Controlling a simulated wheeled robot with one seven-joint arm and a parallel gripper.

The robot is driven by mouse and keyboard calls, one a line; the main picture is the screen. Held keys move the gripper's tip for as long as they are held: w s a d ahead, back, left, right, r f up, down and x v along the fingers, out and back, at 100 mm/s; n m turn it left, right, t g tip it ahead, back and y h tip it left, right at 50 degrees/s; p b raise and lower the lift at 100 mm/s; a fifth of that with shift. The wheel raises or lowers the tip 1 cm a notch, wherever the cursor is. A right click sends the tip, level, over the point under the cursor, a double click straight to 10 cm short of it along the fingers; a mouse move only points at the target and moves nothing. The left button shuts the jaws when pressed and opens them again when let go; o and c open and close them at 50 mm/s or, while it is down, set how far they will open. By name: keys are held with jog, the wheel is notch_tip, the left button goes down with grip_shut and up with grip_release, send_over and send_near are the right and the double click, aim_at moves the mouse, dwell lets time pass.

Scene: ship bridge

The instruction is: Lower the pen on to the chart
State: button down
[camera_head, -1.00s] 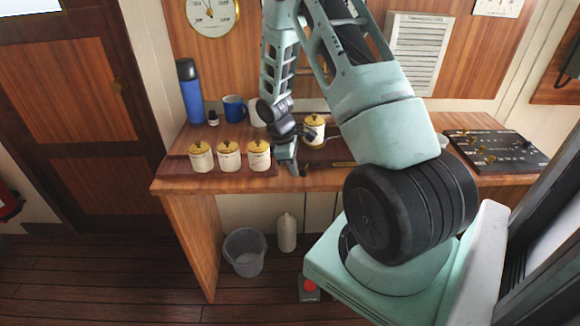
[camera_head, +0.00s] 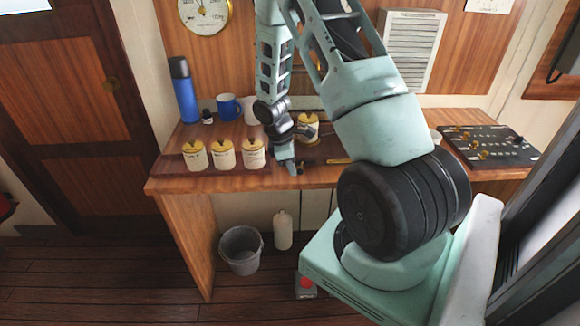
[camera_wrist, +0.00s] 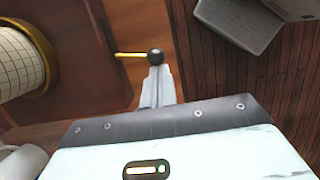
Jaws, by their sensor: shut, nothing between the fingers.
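In the wrist view my gripper (camera_wrist: 156,82) is shut and empty. Its fingertips are right at a black ball knob (camera_wrist: 155,57) on the end of a thin brass rod (camera_wrist: 130,55); I cannot tell whether they touch it. The chart (camera_wrist: 14,65) is gridded paper around a drum with a brass rim, at the left edge. The pen's tip and its contact with the chart are not visible. In the head view my gripper (camera_head: 293,169) points down at the desk, in front of a brass-topped drum (camera_head: 308,126) partly hidden by my arm.
Several brass-lidded white jars (camera_head: 223,155) stand left of my gripper on the desk (camera_head: 180,184). A blue flask (camera_head: 184,95) and blue mug (camera_head: 228,106) stand behind. A dark panel (camera_head: 488,146) is at right. A grey bucket (camera_head: 240,250) stands on the floor.

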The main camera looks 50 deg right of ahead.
jog(key=s+n, duration=0.2)
jog(key=shift+d+n+t, duration=0.25)
jog(key=shift+n+t, duration=0.05)
jog(key=shift+n, duration=0.1)
jog(key=shift+s+d+n+h, duration=0.25)
jog(key=shift+s+n, duration=0.15)
jog(key=shift+n, duration=0.2)
jog(key=shift+s+d+n+h, duration=0.2)
jog(key=shift+s+n, duration=0.15)
jog(key=shift+n, duration=0.25)
jog(key=shift+w, duration=0.15)
jog(key=shift+w+p, duration=0.5)
jog(key=shift+w, duration=0.15)
